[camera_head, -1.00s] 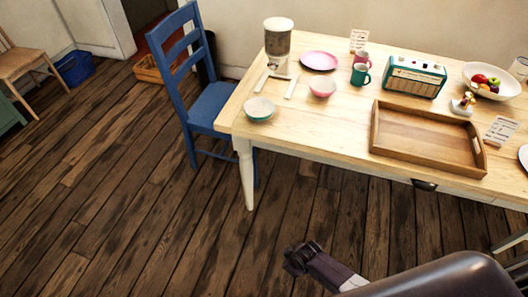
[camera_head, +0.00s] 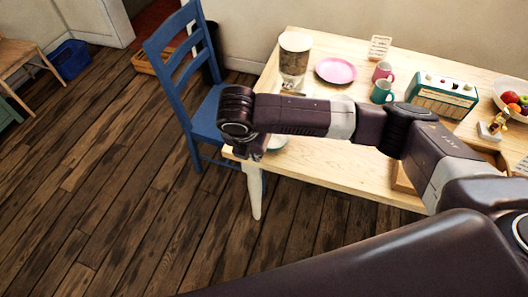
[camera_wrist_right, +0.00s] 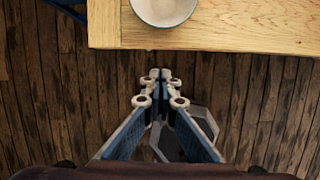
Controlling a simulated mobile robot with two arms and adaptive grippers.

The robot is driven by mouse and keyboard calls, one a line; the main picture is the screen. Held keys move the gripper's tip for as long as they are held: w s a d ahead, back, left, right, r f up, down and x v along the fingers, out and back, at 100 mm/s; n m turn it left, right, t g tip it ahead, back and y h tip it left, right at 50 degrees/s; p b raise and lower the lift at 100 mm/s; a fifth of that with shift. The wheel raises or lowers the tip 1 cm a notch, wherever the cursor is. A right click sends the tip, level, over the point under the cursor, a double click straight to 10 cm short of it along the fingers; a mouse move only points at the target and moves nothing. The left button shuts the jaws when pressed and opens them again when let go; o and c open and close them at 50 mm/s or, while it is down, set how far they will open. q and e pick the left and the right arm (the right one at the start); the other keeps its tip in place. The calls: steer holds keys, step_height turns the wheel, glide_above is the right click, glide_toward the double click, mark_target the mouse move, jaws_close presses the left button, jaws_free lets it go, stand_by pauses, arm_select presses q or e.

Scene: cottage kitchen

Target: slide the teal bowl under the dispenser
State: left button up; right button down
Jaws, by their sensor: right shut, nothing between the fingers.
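The teal bowl (camera_head: 277,143) sits near the table's left front corner, mostly hidden behind my right arm in the head view. In the right wrist view the bowl (camera_wrist_right: 163,9) shows its pale inside at the top edge, close to the table edge. My left gripper is not in view.
A pink plate (camera_head: 336,71), a pink mug (camera_head: 383,72), a teal mug (camera_head: 382,92) and a radio (camera_head: 443,96) stand further right on the table (camera_head: 340,172). A blue chair (camera_head: 207,113) stands at the left.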

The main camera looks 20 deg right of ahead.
steer(key=w+d+f, duration=0.1)
steer(key=f, duration=0.1)
steer(key=w+d+f+p, duration=0.1)
steer(key=w+f, duration=0.1)
steer(key=f, duration=0.1)
steer(key=w+d+f, duration=0.1)
steer(key=f, duration=0.2)
steer(key=shift+w+f+p, duration=0.15)
steer(key=shift+f+p, duration=0.1)
steer(key=shift+p, duration=0.05)
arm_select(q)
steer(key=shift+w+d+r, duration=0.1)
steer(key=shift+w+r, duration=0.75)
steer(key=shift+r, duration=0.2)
arm_select(e)
steer(key=shift+w+d, duration=0.4)
steer(key=shift+w, duration=0.2)
steer(key=shift+f, duration=0.1)
